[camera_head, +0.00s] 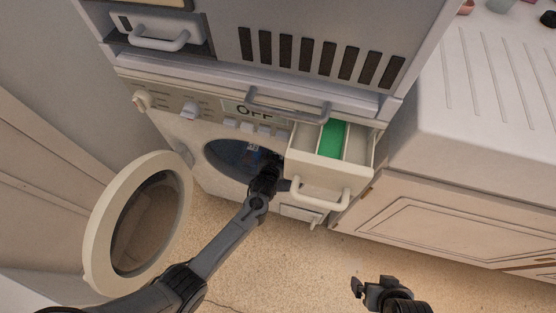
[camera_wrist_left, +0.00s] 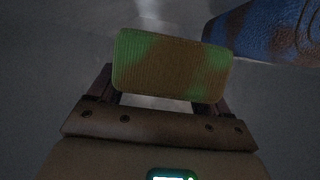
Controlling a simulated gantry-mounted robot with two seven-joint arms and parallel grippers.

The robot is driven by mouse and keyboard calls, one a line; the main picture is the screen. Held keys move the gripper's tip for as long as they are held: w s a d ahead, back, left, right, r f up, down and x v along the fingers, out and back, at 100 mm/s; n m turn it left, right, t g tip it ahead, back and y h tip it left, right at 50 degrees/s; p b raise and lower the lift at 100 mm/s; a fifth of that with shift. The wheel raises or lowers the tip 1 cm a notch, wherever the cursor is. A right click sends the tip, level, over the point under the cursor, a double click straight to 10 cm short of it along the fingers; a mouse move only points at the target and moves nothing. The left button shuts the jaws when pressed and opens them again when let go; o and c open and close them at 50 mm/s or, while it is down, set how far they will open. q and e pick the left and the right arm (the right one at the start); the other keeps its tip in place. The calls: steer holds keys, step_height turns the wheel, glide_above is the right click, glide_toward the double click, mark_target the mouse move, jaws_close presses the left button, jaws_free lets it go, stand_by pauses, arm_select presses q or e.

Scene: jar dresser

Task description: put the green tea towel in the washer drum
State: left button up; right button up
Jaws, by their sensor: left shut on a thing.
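A ribbed tea towel (camera_wrist_left: 172,66), patchy green and brown, is in my left gripper in the left wrist view. The jaws (camera_wrist_left: 160,98) are shut on it, one finger at each side. Grey drum wall surrounds it. In the head view my left gripper (camera_head: 267,178) reaches into the washer drum opening (camera_head: 222,157), which hides the towel there. The round washer door (camera_head: 104,231) stands wide open to the left. My right gripper (camera_head: 372,288) is low at the right, apart from everything, with its fingers spread and nothing between them.
A blue and brown cloth-like item (camera_wrist_left: 262,32) lies in the drum beside the towel. The detergent drawer (camera_head: 357,160) is pulled out right of the opening, with a green compartment (camera_head: 331,139) inside. A white counter (camera_head: 480,95) stands at right. The floor (camera_head: 285,265) in front is clear.

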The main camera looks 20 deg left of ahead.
arm_select(q)
steer(key=shift+f, duration=0.65)
step_height(320, 180, down, 3)
steer(key=b, duration=0.2)
steer(key=shift+b, duration=0.3)
steer(key=shift+f, duration=0.1)
steer(key=shift+f+b, duration=0.45)
steer(key=shift+f, duration=0.1)
